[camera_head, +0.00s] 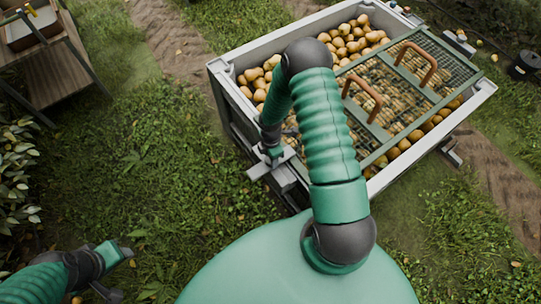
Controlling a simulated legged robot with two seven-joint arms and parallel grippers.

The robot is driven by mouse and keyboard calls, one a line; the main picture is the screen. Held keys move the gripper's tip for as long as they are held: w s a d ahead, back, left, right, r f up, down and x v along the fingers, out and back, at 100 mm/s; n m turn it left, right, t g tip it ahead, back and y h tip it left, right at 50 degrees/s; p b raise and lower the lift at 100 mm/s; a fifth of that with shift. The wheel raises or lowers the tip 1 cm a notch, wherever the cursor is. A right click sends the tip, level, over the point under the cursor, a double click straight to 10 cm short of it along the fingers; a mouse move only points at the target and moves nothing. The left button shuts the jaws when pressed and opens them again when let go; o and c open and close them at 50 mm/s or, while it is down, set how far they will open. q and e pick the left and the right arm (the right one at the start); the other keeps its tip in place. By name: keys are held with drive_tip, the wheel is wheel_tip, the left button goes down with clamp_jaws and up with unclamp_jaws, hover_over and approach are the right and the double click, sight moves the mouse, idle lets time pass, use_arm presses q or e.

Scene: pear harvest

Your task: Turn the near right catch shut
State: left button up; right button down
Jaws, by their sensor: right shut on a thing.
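A large grey crate (227,92) full of yellow-brown pears stands at upper right. A green-framed mesh lid (430,48) with two brown handles lies over its right part; pears show uncovered at the left. My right gripper (272,156) reaches down at the crate's near side, its fingers partly hidden by my own arm. It is shut on a grey catch (258,171) there; the catch's exact angle is hard to tell. My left gripper (121,275) is at lower left over the grass, apart from the crate, its fingers apart and empty.
Another grey fitting (459,42) sits by the crate's far right edge, and one (451,152) by its right near side. A wooden stand (48,72) with a tray is at upper left. A leafy bush (16,170) is at the left edge. Grass between is clear.

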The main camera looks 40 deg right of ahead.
drive_tip(key=shift+w+d, duration=0.1)
drive_tip(key=shift+d, duration=0.1)
idle(0.3)
drive_tip(key=c, duration=1)
unclamp_jaws()
drive_tip(key=shift+o, duration=1.4)
drive_tip(key=shift+r, duration=0.1)
wheel_tip(320, 180, up, 16)
drive_tip(key=p, duration=0.2)
drive_tip(key=shift+r, duration=0.25)
drive_tip(key=shift+p, duration=0.3)
